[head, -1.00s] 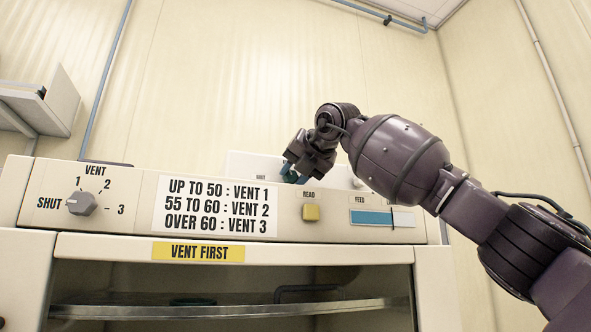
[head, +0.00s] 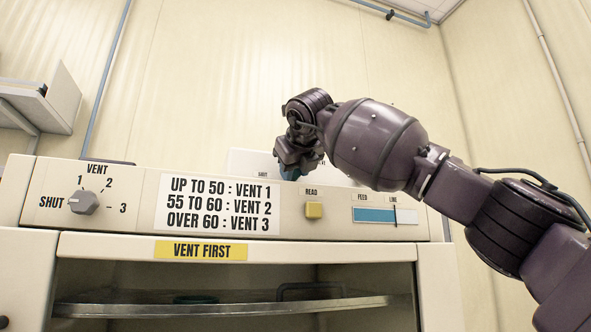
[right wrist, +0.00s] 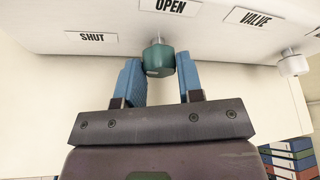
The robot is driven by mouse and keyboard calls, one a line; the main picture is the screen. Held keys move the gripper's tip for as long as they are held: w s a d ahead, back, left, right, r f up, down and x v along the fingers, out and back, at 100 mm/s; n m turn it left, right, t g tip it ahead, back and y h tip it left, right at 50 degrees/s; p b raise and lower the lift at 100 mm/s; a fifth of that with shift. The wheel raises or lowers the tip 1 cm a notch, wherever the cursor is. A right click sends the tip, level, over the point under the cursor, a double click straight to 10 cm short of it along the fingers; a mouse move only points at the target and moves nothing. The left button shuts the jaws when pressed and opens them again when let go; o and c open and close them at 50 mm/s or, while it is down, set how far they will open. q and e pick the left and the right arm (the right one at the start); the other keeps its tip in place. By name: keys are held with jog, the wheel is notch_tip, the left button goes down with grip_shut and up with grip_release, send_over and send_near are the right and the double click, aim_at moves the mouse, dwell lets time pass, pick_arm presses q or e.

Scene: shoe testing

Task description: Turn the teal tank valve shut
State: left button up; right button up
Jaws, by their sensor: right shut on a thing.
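The teal tank valve (right wrist: 159,60) is a small round knob on a short stem, under the OPEN label in the right wrist view. A SHUT label (right wrist: 92,37) lies to its left. My right gripper (right wrist: 161,72) has its blue fingers on both sides of the knob and is shut on it. In the head view my right gripper (head: 290,172) is behind the top of the front panel, before a white plate (head: 242,163). The knob is hidden there by the gripper. My left gripper is not in view.
A white knob (right wrist: 293,64) sits right of the teal valve, near a VALVE label (right wrist: 256,20). The front panel has a grey vent dial (head: 84,202) pointing to SHUT, a yellow button (head: 314,210) and a blue feed gauge (head: 375,215). Binders (right wrist: 290,160) stand lower right.

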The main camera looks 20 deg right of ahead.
jog(key=shift+n+h, duration=0.6)
jog(key=shift+n, duration=0.2)
jog(key=shift+t, duration=0.3)
jog(key=o, duration=0.9)
pick_arm(q)
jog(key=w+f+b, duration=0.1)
jog(key=b, duration=0.2)
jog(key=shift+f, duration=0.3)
pick_arm(e)
jog(key=v, duration=1.1)
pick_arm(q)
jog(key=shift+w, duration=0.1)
pick_arm(e)
jog(key=shift+w+a, duration=0.1)
